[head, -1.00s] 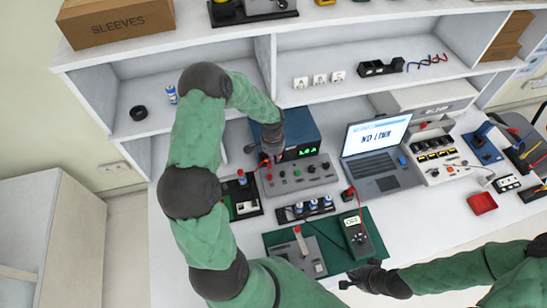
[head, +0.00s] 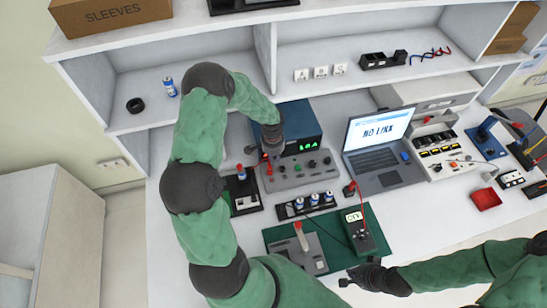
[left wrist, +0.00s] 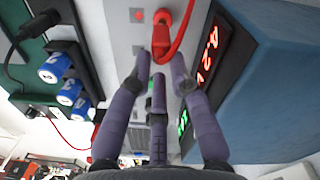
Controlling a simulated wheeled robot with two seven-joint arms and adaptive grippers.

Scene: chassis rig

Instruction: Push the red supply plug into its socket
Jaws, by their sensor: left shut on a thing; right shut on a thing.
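The blue power supply (head: 298,128) stands at the back of the bench, with a grey panel box (head: 302,170) in front of it. My left gripper (head: 268,151) reaches down at the supply's left front corner. In the left wrist view, its purple fingers (left wrist: 160,62) close around the lower end of the red plug (left wrist: 164,36), which has a red cable. The plug lies against the grey panel (left wrist: 125,60); its socket is hidden, and I cannot tell how deep it sits. My right gripper (head: 354,281) is shut near the green mat's front right corner; what it holds is not discernible.
A green mat (head: 376,242) carries a meter (head: 358,230) and a grey lever box (head: 306,252). A black strip with blue-topped cylinders (head: 300,205) lies behind it. A laptop (head: 380,150) and red tray (head: 486,199) stand right. White bench is clear right of the mat.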

